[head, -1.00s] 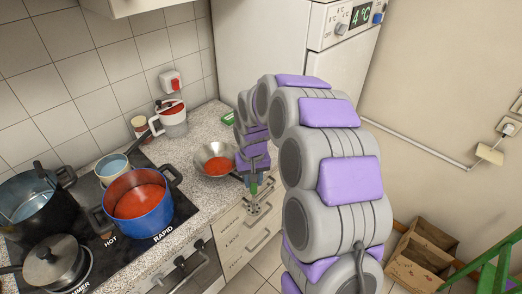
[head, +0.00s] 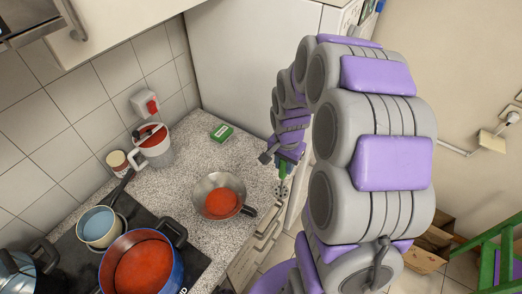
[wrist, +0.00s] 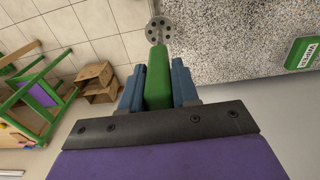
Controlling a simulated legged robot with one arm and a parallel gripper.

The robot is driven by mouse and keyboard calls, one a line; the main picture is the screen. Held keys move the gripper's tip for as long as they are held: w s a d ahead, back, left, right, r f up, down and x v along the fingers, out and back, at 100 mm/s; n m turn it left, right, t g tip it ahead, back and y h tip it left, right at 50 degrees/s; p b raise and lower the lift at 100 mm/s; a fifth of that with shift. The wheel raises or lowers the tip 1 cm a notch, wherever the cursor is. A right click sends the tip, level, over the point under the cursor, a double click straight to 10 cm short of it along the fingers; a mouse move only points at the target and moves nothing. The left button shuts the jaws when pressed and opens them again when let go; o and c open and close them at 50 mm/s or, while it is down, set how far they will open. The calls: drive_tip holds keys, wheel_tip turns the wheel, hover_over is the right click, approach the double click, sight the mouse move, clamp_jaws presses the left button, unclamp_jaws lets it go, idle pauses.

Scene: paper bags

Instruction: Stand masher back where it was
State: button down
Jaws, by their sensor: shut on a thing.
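The masher has a green handle (wrist: 158,80) and a grey disc with holes (wrist: 158,29). My gripper (wrist: 158,88) is shut on the handle, with blue fingers on both sides and the disc pointing away from the wrist. In the head view the masher (head: 282,172) hangs below my gripper (head: 285,158), disc down, at the right edge of the speckled counter (head: 175,215). In the wrist view the disc overlaps the counter's edge. I cannot tell its height over the counter.
A blue pot (head: 142,267) is on the hob.

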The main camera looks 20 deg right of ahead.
drive_tip(key=w+a+f, duration=0.1)
drive_tip(key=w, duration=1.2)
drive_tip(key=f, duration=0.1)
drive_tip(key=d+f, duration=0.2)
drive_tip(key=f, duration=0.1)
drive_tip(key=shift+s, duration=0.25)
drive_tip(key=c, duration=1.3)
unclamp_jaws()
drive_tip(key=shift+a, duration=0.25)
drive_tip(key=o, duration=0.5)
drive_tip(key=shift+a, duration=0.7)
drive_tip(key=shift+c, duration=0.2)
wheel_tip(320, 180, up, 12)
drive_tip(key=d, duration=0.1)
drive_tip(key=s+a+r+n, duration=0.2)
drive_tip(key=s+a+r, duration=0.2)
drive_tip(key=s, duration=0.2)
drive_tip(key=s+a+n, duration=0.2)
drive_tip(key=s+n, duration=0.1)
drive_tip(key=s, duration=0.7)
drive_tip(key=s+a+r+n+g, duration=0.1)
drive_tip(key=s+a+n, duration=0.1)
drive_tip(key=s, duration=0.8)
drive_tip(key=s+a+r+n, duration=0.1)
drive_tip(key=s+a+n, duration=0.2)
drive_tip(key=s, duration=0.8)
drive_tip(key=shift+n+g, duration=0.4)
drive_tip(key=shift+n, duration=0.2)
